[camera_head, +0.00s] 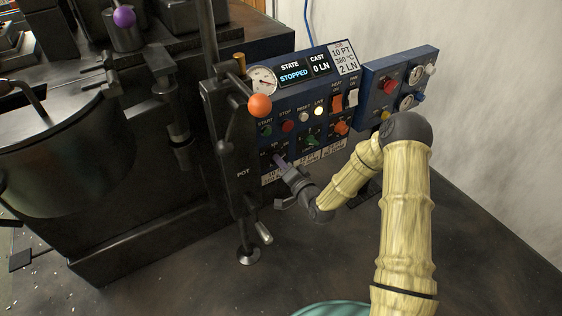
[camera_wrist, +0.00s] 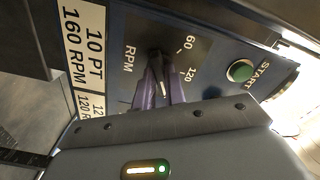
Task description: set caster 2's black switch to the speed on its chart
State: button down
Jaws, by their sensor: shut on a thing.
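My gripper (camera_head: 279,160) is at the lower left of the blue control panel (camera_head: 292,101). In the wrist view its purple fingers (camera_wrist: 163,88) are shut on the black switch (camera_wrist: 156,58) of the RPM dial. Marks 60 and 120 show beside the dial; other marks are hidden by the fingers. I cannot tell for sure which mark the switch points at. The chart (camera_wrist: 84,30) next to it reads 10 PT, 160 RPM, with a 120 RPM row partly cut off. The job card (camera_head: 343,57) reads 10 PT, 380 °C, 2 LN.
The display (camera_head: 294,72) reads STOPPED, 0 LN. A green START button (camera_wrist: 240,71) is near the dial. A green switch (camera_head: 310,138) and an orange switch (camera_head: 341,127) sit to the right. An orange-knobbed lever (camera_head: 260,106) and a black post stand close left of my gripper.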

jog(key=c, duration=1.5)
grip_release()
jog(key=shift+o, duration=0.2)
jog(key=p+v, duration=0.3)
jog(key=v, duration=1.4)
jog(key=shift+s, duration=0.25)
jog(key=shift+d, duration=0.2)
